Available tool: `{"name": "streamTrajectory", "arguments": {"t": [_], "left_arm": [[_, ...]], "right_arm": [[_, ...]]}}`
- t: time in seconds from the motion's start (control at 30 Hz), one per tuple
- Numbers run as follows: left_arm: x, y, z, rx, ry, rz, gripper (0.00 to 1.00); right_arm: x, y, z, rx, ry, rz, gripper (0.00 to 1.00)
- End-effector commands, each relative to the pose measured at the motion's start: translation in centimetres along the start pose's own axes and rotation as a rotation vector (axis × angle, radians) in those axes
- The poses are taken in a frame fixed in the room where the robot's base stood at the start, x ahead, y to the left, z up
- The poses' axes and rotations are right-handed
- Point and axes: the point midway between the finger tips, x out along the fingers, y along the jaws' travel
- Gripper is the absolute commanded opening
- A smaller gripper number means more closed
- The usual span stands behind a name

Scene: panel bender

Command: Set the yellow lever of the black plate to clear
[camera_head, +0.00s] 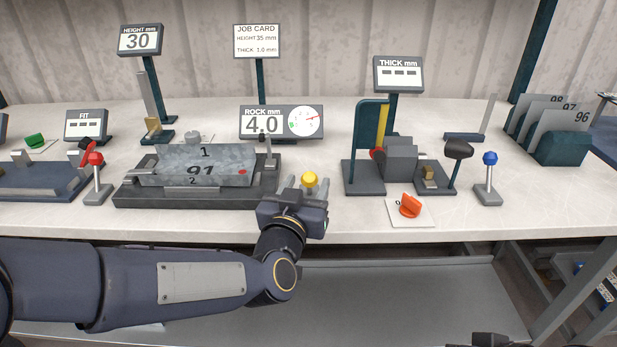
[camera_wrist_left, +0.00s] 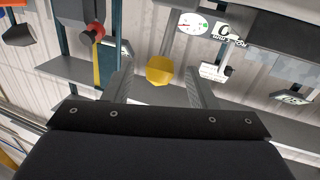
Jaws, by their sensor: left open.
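The yellow lever (camera_head: 310,180) has a round yellow knob and stands at the right end of the black plate (camera_head: 262,188). My left gripper (camera_head: 302,186) is open at the knob. In the left wrist view the yellow knob (camera_wrist_left: 160,70) shows between the two fingers (camera_wrist_left: 160,84), with a gap on each side. The lower part of the lever is hidden behind the gripper in the head view. A dark part at the bottom right edge may be my right gripper; its fingers are not visible.
A red-knobbed lever (camera_head: 96,160) stands left of the plate. An orange dial (camera_head: 410,206), a black-knobbed lever (camera_head: 458,150) and a blue-knobbed lever (camera_head: 490,160) are to the right. A gauge sign (camera_head: 282,122) stands behind. The bench front edge is fairly clear.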

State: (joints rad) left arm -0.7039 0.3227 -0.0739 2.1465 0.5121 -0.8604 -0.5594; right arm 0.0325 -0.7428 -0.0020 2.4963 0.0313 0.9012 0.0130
Motion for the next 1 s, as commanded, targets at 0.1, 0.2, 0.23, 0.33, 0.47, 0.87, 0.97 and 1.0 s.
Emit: {"name": "streamTrajectory", "arguments": {"t": [0.1, 0.2, 0.23, 0.33, 0.47, 0.87, 0.97, 1.0], "left_arm": [[2.0, -0.1, 0.1, 0.0, -0.001, -0.002, 0.52], [3.3, 0.0, 0.0, 0.0, 0.0, -0.001, 0.52], [3.6, 0.0, 0.0, 0.0, 0.0, 0.0, 0.52], [4.3, 0.0, 0.0, 0.0, -0.001, 0.001, 0.52], [4.5, 0.0, 0.0, -0.001, -0.001, 0.001, 0.52], [4.5, 0.0, 0.0, -0.001, -0.001, 0.001, 0.21], [4.5, 0.0, 0.0, -0.001, -0.001, 0.001, 0.08], [4.5, 0.0, 0.0, -0.001, -0.001, 0.001, 0.03]], "right_arm": [[0.0, 0.0, 0.0, 0.0, 0.0, 0.0, 0.36], [0.0, 0.0, 0.0, 0.0, 0.0, 0.0, 0.36], [0.0, 0.0, 0.0, 0.0, 0.0, 0.0, 0.36], [0.0, 0.0, 0.0, 0.0, 0.0, 0.0, 0.36], [0.0, 0.0, 0.0, 0.0, 0.0, 0.0, 0.36], [0.0, 0.0, 0.0, 0.0, 0.0, 0.0, 0.36], [0.0, 0.0, 0.0, 0.0, 0.0, 0.0, 0.36], [0.0, 0.0, 0.0, 0.0, 0.0, 0.0, 0.36]]}}
